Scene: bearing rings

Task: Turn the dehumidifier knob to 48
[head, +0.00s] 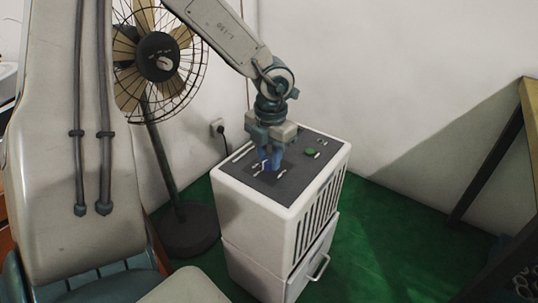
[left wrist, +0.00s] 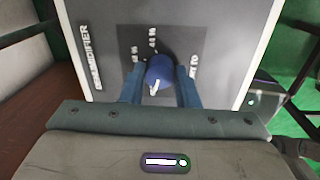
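The dehumidifier (head: 255,212) is a white box with a dark grey top panel, standing on the green floor. Its blue knob (left wrist: 160,72) sits on a darker square of the panel, with white marks around it that are too small to read surely. A white pointer mark on the knob faces the lower edge of the left wrist view, slightly left. My left gripper (head: 270,160) points down at the panel. In the left wrist view its blue fingers (left wrist: 160,85) stand on both sides of the knob and appear to touch it. My right gripper is not in view.
A green button (head: 310,152) and small white marks lie on the panel's far part. A standing fan (head: 158,57) is left of the dehumidifier, near a wall socket (head: 218,128). A wooden-topped table with dark legs (head: 490,155) is at the right. Green floor between is clear.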

